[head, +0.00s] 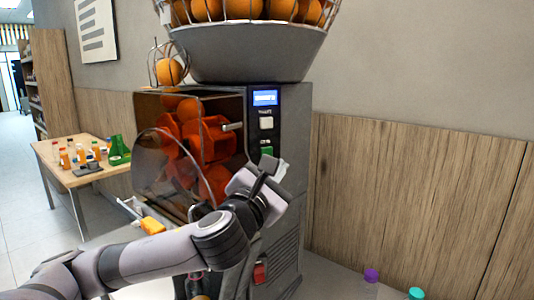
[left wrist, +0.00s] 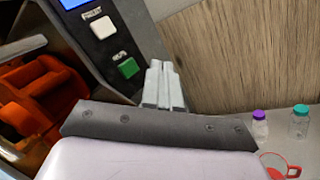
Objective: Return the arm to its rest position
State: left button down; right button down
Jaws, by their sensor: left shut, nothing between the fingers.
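My left arm comes in from the lower left in the head view. My left gripper (head: 268,165) is in front of the orange juicer (head: 290,185), close to its control panel. In the left wrist view the fingers (left wrist: 162,75) are shut together with nothing between them. They point up just right of the green button (left wrist: 128,68), which sits below a white button (left wrist: 103,27). I cannot tell whether the fingertips touch the juicer. The arm hides part of the juicer's lower front. My right gripper is out of view.
Bottles with a purple cap (head: 371,275) and a teal cap (head: 416,293) stand at the lower right. A red-rimmed item (left wrist: 280,167) lies near them. A wooden table (head: 70,178) with several small bottles is at the left. Wood panelling (head: 410,190) lies behind.

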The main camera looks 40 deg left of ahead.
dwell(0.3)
pick_arm(q)
jog(key=d+f+n+g+h, duration=0.3)
jog(key=f+n, duration=0.5)
jog(key=f, duration=0.6)
jog(key=d+f+n+g+h, duration=0.2)
jog(key=d+f+n+h, duration=0.25)
jog(key=f+n, duration=0.7)
jog(key=s+d+f+n+g, duration=0.1)
jog(key=s+d+f+n, duration=0.2)
jog(key=s+f+n, duration=0.2)
jog(key=s+d+f+n+h, duration=0.1)
jog(key=s+d+f+n, duration=0.2)
jog(key=f, duration=0.6)
jog(key=s+d+f+n+g, duration=0.1)
jog(key=s+d+f+n, duration=0.3)
jog(key=s+f+n, duration=0.3)
jog(key=shift+s+d+n+g+h, duration=0.1)
jog(key=shift+s+n+g+h, duration=0.3)
jog(key=shift+n, duration=0.85)
jog(key=shift+w, duration=0.1)
